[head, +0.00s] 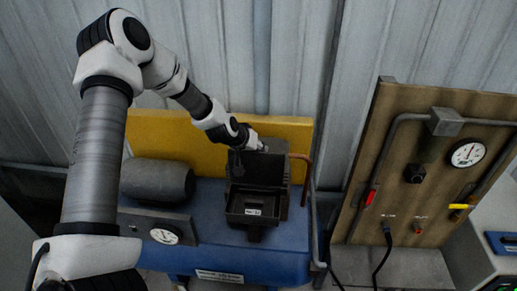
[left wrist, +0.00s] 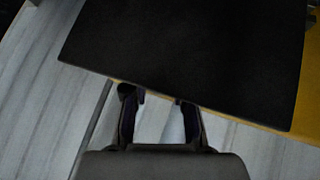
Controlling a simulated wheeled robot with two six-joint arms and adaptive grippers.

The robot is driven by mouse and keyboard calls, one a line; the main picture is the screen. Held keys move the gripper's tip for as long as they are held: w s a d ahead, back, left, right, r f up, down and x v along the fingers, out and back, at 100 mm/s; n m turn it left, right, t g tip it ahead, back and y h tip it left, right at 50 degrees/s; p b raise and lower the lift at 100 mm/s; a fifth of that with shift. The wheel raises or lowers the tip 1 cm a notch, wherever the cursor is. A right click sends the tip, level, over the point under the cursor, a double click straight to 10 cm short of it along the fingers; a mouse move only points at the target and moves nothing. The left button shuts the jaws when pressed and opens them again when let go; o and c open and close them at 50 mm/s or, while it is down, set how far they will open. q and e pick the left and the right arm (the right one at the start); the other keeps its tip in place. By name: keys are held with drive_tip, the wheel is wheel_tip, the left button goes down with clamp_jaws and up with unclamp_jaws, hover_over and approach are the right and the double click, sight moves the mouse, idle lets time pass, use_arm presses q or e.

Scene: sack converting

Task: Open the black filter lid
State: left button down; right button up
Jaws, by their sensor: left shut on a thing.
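The black filter lid (head: 262,169) stands raised, roughly upright, at the back of the open black filter box (head: 253,207). The box's inside and a small pale label on it show in the head view. My left gripper (head: 258,146) is at the lid's top edge and shut on it. In the left wrist view, the lid (left wrist: 190,50) fills the upper part as a flat dark panel, and the fingers of my left gripper (left wrist: 158,100) meet its near edge. The exact contact of the fingertips is hidden behind the panel. My right gripper is not in view.
The box sits on a blue machine base (head: 205,247) with a yellow panel (head: 180,133) behind it. A dark cylinder (head: 157,180) and a gauge (head: 166,234) are to its left. A copper pipe (head: 305,178) rises close on its right. A wooden panel (head: 400,160) stands further right.

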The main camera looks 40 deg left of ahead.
use_arm(q)
drive_tip(key=shift+f, duration=0.15)
drive_tip(key=c, duration=1)
unclamp_jaws()
drive_tip(key=shift+o, duration=0.2)
drive_tip(key=shift+a+f, duration=0.1)
drive_tip(key=shift+a, duration=0.15)
drive_tip(key=shift+s+d+r, duration=0.1)
drive_tip(key=shift+s+r, duration=0.2)
drive_tip(key=shift+r, duration=0.25)
drive_tip(key=v, duration=1)
drive_tip(key=shift+s+r, duration=0.25)
drive_tip(key=shift+s, duration=0.05)
